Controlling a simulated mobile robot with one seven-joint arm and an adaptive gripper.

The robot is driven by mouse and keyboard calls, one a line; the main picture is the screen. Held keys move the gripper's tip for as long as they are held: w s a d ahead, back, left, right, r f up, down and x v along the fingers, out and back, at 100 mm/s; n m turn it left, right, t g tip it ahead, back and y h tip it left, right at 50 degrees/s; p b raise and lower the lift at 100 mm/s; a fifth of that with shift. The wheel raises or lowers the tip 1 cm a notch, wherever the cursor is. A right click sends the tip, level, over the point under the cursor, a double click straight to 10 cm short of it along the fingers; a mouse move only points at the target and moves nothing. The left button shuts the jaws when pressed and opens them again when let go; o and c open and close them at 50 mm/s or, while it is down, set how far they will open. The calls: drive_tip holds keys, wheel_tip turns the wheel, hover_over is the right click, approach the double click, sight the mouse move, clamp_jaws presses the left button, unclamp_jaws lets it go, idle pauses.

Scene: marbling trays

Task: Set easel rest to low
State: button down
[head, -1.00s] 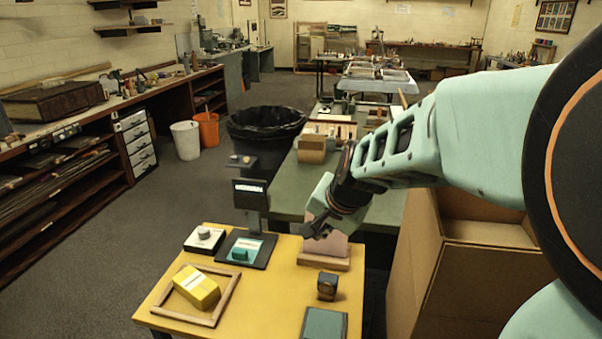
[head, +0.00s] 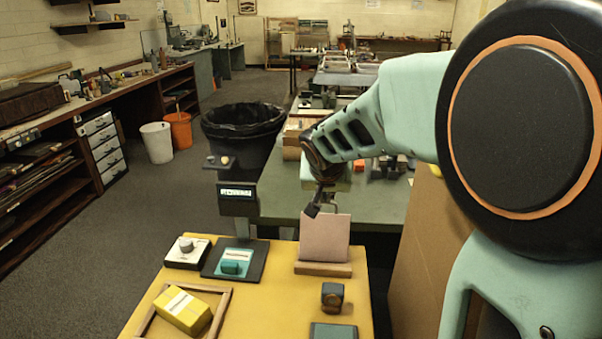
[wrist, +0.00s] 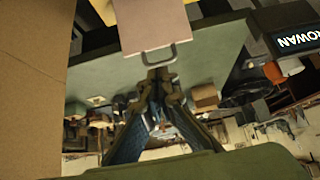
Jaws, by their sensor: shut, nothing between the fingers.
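The easel rest appears to be the pink panel (head: 324,237) on a wooden foot (head: 323,269), at the back right of the yellow table. The panel stands steeply; its exact setting cannot be told. In the wrist view the pink panel (wrist: 150,22) hangs in from the top, with a small dark wire loop (wrist: 161,54) at its edge. My gripper (head: 312,211) is shut and empty at the panel's upper left edge. In the wrist view the fingertips of my gripper (wrist: 158,73) meet close to the loop; whether they touch it cannot be told.
On the yellow table (head: 265,290) are a black stand with a display (head: 238,195), a white box with a knob (head: 187,252), a yellow block (head: 184,311) in a wooden frame and a small dark block (head: 332,297). A green bench (head: 285,200) lies behind; a tall brown board is right.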

hover_over(325, 214)
drive_tip(key=s, duration=0.2)
wheel_tip(325, 214, down, 6)
drive_tip(key=shift+w+a+f, duration=0.2)
drive_tip(key=shift+w, duration=0.25)
drive_tip(key=shift+r, duration=0.1)
drive_tip(key=shift+w+r+p, duration=0.15)
drive_tip(key=shift+w+p, duration=0.05)
drive_tip(key=shift+p, duration=0.35)
drive_tip(key=shift+w+d+g+p, duration=0.15)
drive_tip(key=shift+w+g+p, duration=0.25)
drive_tip(key=shift+p, duration=0.7)
drive_tip(key=w+d+f+g+p, duration=0.1)
drive_tip(key=w+f+g+p, duration=0.1)
drive_tip(key=w+p, duration=0.3)
drive_tip(key=shift+w+f+y+p, duration=0.15)
drive_tip(key=shift+f+y+p, duration=0.25)
drive_tip(key=shift+p, duration=0.8)
